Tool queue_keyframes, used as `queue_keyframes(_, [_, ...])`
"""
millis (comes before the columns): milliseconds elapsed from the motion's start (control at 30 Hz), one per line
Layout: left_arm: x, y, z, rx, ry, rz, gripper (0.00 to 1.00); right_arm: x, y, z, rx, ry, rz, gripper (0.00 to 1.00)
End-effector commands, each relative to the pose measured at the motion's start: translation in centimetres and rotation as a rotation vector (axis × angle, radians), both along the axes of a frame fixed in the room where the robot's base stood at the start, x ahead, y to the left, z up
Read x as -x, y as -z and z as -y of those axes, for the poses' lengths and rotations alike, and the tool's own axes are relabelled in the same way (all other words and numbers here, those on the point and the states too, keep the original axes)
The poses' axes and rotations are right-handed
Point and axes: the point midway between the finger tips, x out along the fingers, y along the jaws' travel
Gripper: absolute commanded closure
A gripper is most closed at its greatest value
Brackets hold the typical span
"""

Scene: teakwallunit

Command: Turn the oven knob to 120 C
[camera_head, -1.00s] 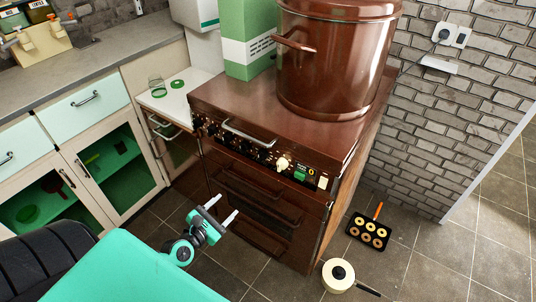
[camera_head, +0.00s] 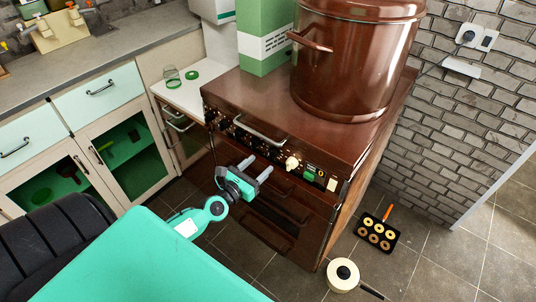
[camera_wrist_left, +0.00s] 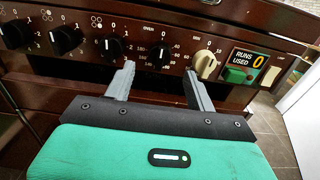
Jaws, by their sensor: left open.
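The oven knob (camera_wrist_left: 160,53) is black, under the word OVEN on the brown stove's front panel. Its white mark points up near 0, with temperature numbers around it. My left gripper (camera_wrist_left: 160,85) is open, its two fingers pointing at the panel, one on each side below the oven knob. The fingers appear short of the knob, and nothing is between them. In the head view my left gripper (camera_head: 257,167) is in front of the stove (camera_head: 262,105), just below the knob row. The oven knob is too small there to read.
A cream minutes knob (camera_wrist_left: 205,64) and a green button (camera_wrist_left: 236,75) lie right of the oven knob. Several black knobs (camera_wrist_left: 66,40) lie left. A handle bar (camera_head: 255,132) runs above the panel. A pan (camera_head: 342,274) and muffin tray (camera_head: 358,227) lie on the floor.

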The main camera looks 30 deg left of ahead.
Motion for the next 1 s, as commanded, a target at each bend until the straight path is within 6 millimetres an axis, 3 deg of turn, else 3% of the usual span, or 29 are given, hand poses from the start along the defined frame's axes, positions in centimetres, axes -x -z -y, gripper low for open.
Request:
queue_keyframes(333, [-4.5,-0.1,0.3,-0.001,-0.001,0.001,0.44,1.0,-0.2,0.1,0.001,-0.001,-0.007,0.64])
queue_keyframes(800, [-5.5,0.0,0.4,-0.001,0.0,0.0,0.44,1.3,-0.1,0.2,0.003,-0.002,-0.011,0.64])
queue_keyframes(1000, [-5.5,0.0,0.4,-0.001,-0.001,0.0,0.82,1.3,-0.1,0.2,0.002,-0.002,-0.011,0.64])
